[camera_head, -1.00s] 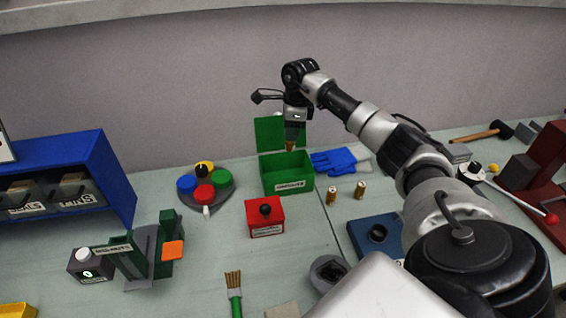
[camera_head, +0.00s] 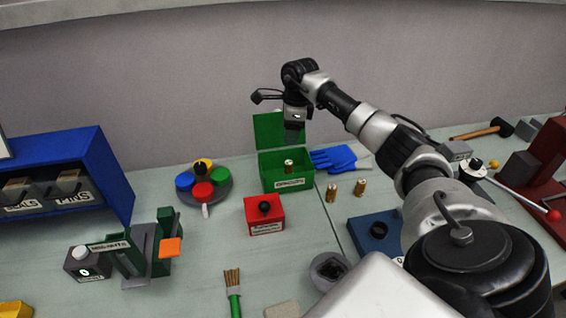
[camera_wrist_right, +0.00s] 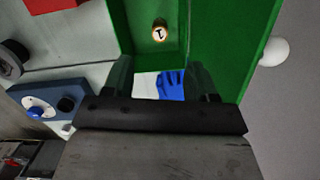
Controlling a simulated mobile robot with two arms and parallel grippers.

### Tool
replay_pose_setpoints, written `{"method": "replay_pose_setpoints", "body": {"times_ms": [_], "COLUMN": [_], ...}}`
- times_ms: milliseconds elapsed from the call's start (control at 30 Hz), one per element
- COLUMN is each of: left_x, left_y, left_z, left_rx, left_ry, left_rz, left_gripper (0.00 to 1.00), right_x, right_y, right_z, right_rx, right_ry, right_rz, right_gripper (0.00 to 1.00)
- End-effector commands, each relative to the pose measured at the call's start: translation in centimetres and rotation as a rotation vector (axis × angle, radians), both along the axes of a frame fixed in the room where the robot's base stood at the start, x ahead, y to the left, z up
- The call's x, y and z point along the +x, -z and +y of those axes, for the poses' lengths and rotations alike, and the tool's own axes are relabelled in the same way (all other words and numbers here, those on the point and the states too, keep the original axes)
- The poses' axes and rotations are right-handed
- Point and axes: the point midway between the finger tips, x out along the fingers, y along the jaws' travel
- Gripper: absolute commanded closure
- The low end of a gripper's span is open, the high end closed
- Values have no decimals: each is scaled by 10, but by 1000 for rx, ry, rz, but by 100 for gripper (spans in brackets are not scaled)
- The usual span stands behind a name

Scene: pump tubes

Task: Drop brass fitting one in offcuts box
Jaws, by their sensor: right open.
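The green offcuts box (camera_head: 273,178) stands on the bench with its lid (camera_head: 268,130) raised at the back. Brass fitting one (camera_head: 288,166) is within the box opening, apart from the gripper; whether it rests on the floor is unclear. In the right wrist view the fitting (camera_wrist_right: 160,30) shows its end marked 1 against the green interior. My right gripper (camera_head: 294,139) is above the box, pointing down, open and empty. Its two fingers (camera_wrist_right: 163,80) are spread in the wrist view. My left gripper is not in view.
Two more brass fittings (camera_head: 332,192) (camera_head: 360,187) stand right of the box, near blue gloves (camera_head: 335,158). A red box (camera_head: 264,216) stands in front. A disc with coloured knobs (camera_head: 204,184) is to the left.

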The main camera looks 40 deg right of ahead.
Motion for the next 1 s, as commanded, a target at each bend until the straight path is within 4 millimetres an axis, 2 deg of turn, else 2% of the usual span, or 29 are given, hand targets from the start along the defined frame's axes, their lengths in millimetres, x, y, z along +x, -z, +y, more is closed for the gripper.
{"method": "replay_pose_setpoints", "body": {"times_ms": [500, 700, 1000], "left_x": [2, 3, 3], "left_y": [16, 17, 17], "left_z": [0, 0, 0], "left_rx": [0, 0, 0], "left_ry": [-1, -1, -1], "left_rz": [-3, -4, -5], "left_gripper": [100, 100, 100], "right_x": [-7, -8, -8], "right_y": [-90, -102, -103], "right_z": [-9, -10, -10], "right_rx": [-1, 0, 0], "right_ry": [1, 1, 1], "right_rz": [-4, -2, -1], "right_gripper": [43, 43, 43]}}
